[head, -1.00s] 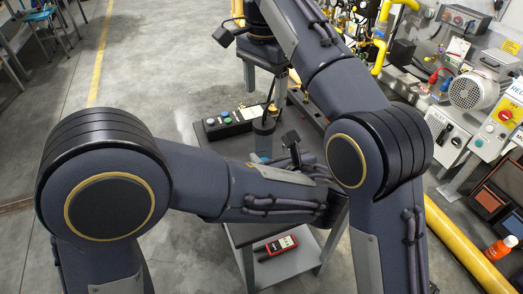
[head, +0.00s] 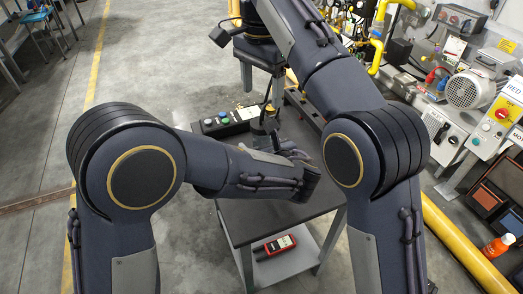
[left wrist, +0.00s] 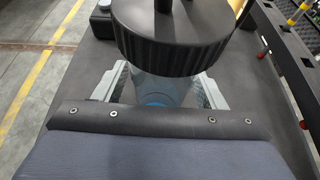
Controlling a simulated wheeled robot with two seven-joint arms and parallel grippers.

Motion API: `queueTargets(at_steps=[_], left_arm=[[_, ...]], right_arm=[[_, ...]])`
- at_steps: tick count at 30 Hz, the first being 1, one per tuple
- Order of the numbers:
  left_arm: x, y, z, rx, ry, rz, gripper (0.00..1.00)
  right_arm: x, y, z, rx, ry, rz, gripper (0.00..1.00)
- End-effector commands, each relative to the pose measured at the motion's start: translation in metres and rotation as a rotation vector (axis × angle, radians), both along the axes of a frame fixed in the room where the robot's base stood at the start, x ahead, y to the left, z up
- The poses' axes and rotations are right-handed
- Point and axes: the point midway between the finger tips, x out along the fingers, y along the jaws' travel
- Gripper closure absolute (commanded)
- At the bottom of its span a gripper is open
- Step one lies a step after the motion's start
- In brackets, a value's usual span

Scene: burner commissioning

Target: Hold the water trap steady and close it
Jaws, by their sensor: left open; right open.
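The water trap shows large in the left wrist view, with a black ribbed cap (left wrist: 172,52) over a clear bowl (left wrist: 158,88) with blue inside. A dark stem rises from the cap. In the head view the cap (head: 260,131) is partly hidden by my left arm. My left gripper (left wrist: 162,82) is open, with one grey finger on each side of the bowl; I cannot tell whether either finger touches it.
The dark tabletop (head: 262,218) is bare near the front. A control box with buttons (head: 217,123) stands left of the trap. A red meter (head: 280,244) lies on the lower shelf. Yellow pipes and a motor unit (head: 470,88) stand at the right.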

Motion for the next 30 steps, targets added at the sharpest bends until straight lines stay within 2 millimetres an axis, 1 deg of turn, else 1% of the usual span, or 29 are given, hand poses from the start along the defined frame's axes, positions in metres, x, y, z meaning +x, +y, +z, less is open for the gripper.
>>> queueTargets(at_steps=[9, 11, 24, 25, 27, 30], left_arm=[[0.0023, 0.0009, -0.0011, 0.0, 0.0, -0.001, 0.36], [0.0023, 0.0009, -0.0011, 0.0, 0.0, 0.0, 0.42], [0.0021, 0.001, -0.001, 0.0, 0.0, 0.0, 1.0], [0.0021, 0.001, -0.001, 0.0, 0.0, 0.0, 1.0], [0.0021, 0.001, -0.001, 0.0, 0.0, 0.0, 1.0], [0.002, 0.0009, -0.001, 0.0, 0.0, 0.0, 1.0]], right_arm=[[0.0, 0.0, 0.0, 0.0, 0.0, 0.0, 0.34], [0.0, 0.0, 0.0, 0.0, 0.0, 0.0, 0.34], [0.0, 0.0, 0.0, 0.0, 0.0, 0.0, 0.34], [0.0, 0.0, 0.0, 0.0, 0.0, 0.0, 0.35], [0.0, 0.0, 0.0, 0.0, 0.0, 0.006, 0.43], [0.0001, -0.0001, -0.0001, 0.0, 0.0, 0.06, 0.43]])
